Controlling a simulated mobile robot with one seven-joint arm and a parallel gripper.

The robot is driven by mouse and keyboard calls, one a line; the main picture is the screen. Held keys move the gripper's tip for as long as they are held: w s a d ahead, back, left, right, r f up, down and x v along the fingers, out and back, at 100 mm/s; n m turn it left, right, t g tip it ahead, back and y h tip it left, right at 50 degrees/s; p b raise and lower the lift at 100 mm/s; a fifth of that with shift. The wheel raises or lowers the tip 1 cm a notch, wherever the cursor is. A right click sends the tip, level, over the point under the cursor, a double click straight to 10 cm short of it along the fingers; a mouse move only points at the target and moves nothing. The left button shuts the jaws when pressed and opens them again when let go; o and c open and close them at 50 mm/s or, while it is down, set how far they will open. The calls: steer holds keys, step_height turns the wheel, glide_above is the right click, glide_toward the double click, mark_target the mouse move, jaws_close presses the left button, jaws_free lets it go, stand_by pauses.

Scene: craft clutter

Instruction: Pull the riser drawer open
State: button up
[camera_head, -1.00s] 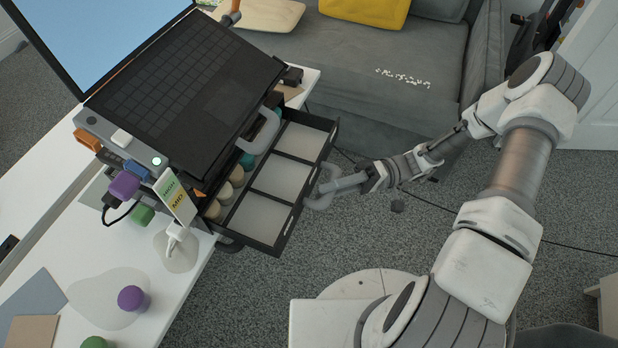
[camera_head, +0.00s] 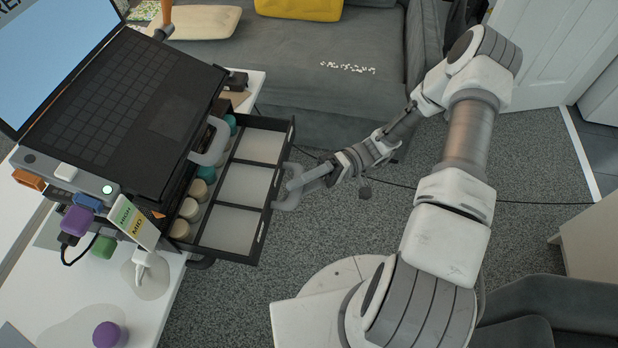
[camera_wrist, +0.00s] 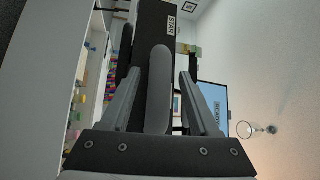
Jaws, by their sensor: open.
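The riser drawer (camera_head: 264,222) is a black tray with white-bottomed compartments. It stands well out from under the laptop, past the desk edge. Several jars with beige and teal lids (camera_head: 190,208) sit in a row along its inner side. Its grey loop handle (camera_head: 289,202) is on the front. My gripper (camera_head: 294,184) is at this handle. In the wrist view my gripper (camera_wrist: 160,76) has its two fingers apart, one on each side of the grey handle bar (camera_wrist: 159,95), with visible gaps. Contact cannot be told.
A second grey handle (camera_head: 210,142) stands above the drawer. The laptop (camera_head: 125,105) lies on top. A card marked HIGH and MID (camera_head: 132,220) stands near the drawer's near corner. A purple knob (camera_head: 108,334) is on the white desk.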

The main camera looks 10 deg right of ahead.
steer(key=p+v, duration=0.1)
steer(key=v, duration=1.6)
steer(key=shift+d, duration=0.1)
steer(key=s+a+r+m+t+h, duration=0.1)
steer(key=a+r+h, duration=0.2)
steer(key=r+h, duration=0.45)
steer(key=s+a+r+m+t+h, duration=0.15)
steer(key=r+h, duration=0.35)
steer(key=r, duration=0.5)
steer(key=s+a+r+m+t+h, duration=0.35)
steer(key=s+r+t+h, duration=0.25)
steer(key=s+r+t, duration=0.55)
step_height(320, 180, up, 22)
steer(key=p, duration=2.1)
steer(key=shift+d+g, duration=0.4)
steer(key=shift+d, duration=0.05)
